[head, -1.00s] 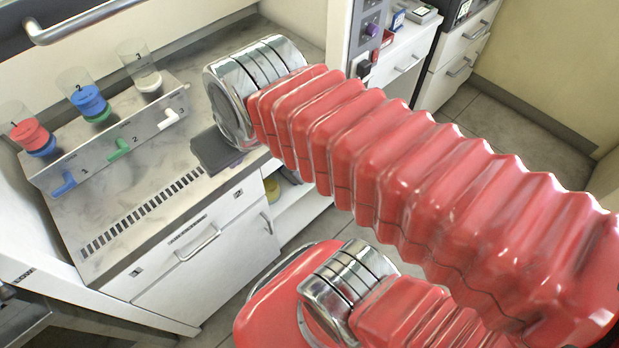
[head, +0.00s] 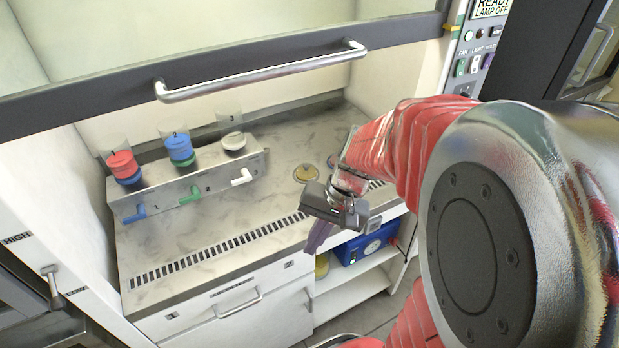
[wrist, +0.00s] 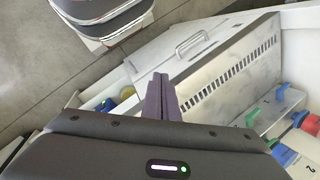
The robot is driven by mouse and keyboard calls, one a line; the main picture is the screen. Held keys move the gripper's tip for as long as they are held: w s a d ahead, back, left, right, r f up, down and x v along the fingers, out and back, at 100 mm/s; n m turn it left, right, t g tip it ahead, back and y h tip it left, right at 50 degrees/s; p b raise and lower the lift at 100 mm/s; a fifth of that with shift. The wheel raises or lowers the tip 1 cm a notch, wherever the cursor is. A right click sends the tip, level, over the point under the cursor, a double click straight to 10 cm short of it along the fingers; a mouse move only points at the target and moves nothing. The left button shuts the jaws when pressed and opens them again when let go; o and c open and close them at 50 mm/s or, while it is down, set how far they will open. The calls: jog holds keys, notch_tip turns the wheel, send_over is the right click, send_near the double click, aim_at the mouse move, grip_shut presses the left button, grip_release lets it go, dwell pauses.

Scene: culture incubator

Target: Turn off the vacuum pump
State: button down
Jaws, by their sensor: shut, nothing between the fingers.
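The pump's switch cannot be made out.
A cabinet worktop (head: 200,230) carries a rack (head: 190,178) with three numbered cups and coloured valves. A sash handle (head: 260,72) crosses above. A yellow container (head: 321,265) stands on the shelf left of the blue box. A switch panel (head: 475,55) is at upper right.

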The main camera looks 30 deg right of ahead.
jog(key=d+f+m+t+h, duration=0.1)
jog(key=d+f+m+t, duration=0.3)
jog(key=d+f+m, duration=0.4)
jog(key=s+d+f+m+t+h, duration=0.1)
jog(key=d+f+m+t, duration=0.3)
jog(key=d+f+m, duration=0.5)
jog(key=s+d+f+m+t+h, duration=0.1)
jog(key=d+f+m+t, duration=0.3)
jog(key=f, duration=2)
jog(key=d+m, duration=0.5)
jog(key=m, duration=0.2)
jog(key=shift+d+f, duration=0.15)
send_near(355, 258)
jog(key=x, duration=0.5)
jog(key=shift+s+f, duration=0.15)
jog(key=shift+f, duration=0.1)
jog(key=shift+w+f, duration=0.1)
jog(key=shift+w, duration=0.55)
jog(key=shift+h, duration=0.3)
